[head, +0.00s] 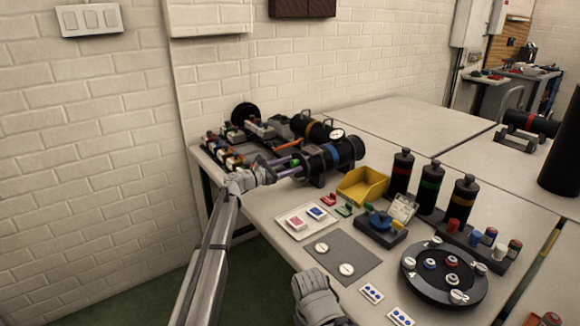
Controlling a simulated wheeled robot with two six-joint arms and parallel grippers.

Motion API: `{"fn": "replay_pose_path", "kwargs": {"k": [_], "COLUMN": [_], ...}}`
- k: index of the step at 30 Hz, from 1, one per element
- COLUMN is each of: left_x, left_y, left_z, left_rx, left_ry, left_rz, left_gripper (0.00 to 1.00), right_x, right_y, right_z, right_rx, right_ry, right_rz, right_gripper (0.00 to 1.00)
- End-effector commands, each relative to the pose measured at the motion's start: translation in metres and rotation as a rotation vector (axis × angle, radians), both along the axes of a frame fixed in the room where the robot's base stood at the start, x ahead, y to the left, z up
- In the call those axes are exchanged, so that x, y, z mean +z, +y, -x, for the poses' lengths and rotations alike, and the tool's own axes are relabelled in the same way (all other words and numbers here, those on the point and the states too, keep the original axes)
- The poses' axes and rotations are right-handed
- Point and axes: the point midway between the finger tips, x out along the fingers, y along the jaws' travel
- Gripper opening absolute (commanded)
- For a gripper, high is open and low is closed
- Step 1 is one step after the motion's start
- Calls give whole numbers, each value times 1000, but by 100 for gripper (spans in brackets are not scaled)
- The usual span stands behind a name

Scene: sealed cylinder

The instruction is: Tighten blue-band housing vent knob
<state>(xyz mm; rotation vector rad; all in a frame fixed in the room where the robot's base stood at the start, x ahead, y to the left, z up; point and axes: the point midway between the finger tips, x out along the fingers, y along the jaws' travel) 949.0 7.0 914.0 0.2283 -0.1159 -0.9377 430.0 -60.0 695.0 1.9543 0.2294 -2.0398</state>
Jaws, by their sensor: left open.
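The blue-band housing (347,148) is a black cylinder lying on its side on the far left part of the table, with a round gauge (337,134) on top. My left gripper (294,167) reaches to its left end. Its two purple-tinted fingers are open, one above the other. A small green spot shows between or just behind the fingertips; I cannot tell if it is the vent knob or if the fingers touch it. Part of my right gripper's grey body (318,298) shows at the bottom edge; its fingers cannot be made out.
A second black cylinder with an orange band (301,126) lies behind. A yellow bin (362,186) stands right of the housing. Upright black cylinders (431,187), a round black tray (418,283) and a grey mat (352,248) fill the front.

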Motion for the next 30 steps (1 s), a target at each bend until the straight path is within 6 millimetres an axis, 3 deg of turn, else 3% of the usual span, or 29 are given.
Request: {"fn": "replay_pose_path", "kwargs": {"k": [8, 21, 30], "left_x": [0, 0, 0], "left_y": [12, 62, 63], "left_z": [9, 46, 46], "left_rx": [1, 1, 0], "left_ry": [0, 0, 0], "left_rz": [0, 0, 0], "left_gripper": [62, 62, 62], "right_x": [0, 0, 0], "right_y": [0, 0, 0], "right_z": [0, 0, 0], "right_rx": [0, 0, 0], "right_ry": [0, 0, 0], "right_rz": [0, 0, 0], "right_gripper": [50, 50, 50]}}
